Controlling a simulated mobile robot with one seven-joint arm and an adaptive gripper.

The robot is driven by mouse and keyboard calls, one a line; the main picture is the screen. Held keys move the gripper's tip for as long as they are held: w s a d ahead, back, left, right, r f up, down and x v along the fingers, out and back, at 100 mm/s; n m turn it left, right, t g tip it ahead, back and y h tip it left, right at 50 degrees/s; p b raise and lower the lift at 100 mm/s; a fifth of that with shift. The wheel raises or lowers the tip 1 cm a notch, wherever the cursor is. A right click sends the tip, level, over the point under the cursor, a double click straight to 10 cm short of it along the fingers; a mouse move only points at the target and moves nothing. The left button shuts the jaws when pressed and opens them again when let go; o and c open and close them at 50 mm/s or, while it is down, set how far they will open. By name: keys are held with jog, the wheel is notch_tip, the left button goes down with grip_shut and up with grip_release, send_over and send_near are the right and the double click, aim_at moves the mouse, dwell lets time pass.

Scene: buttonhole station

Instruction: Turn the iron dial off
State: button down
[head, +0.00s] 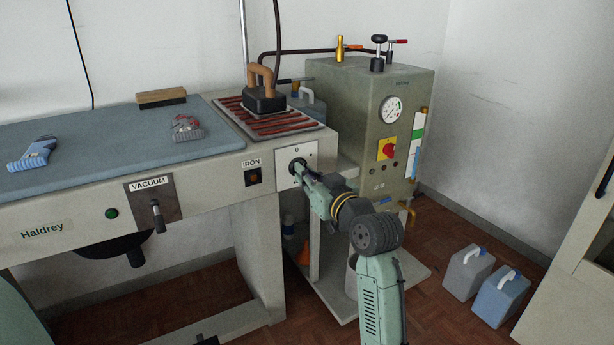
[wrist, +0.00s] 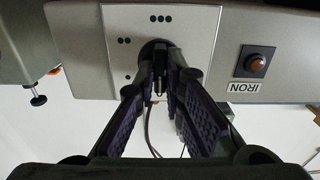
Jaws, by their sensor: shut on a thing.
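The iron dial (wrist: 156,50) is a dark round knob on a pale square plate (wrist: 117,25), which carries groups of black dots. In the head view the plate (head: 312,152) is on the right end of the table's front panel, with a 0 mark above the dial (head: 296,163). My gripper (wrist: 158,84) has its two fingers closed on the dial from the front. It also shows in the head view (head: 299,172), touching the dial. The fingers hide much of the dial, so its pointer direction cannot be told.
The IRON switch (head: 253,177) with its amber lamp is beside the plate. The iron (head: 264,100) stands on the red-slatted rest above. Two jugs (head: 466,270) (head: 500,297) stand on the floor at right.

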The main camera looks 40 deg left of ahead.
jog(key=c, duration=1.7)
grip_release()
jog(key=v, duration=1.2)
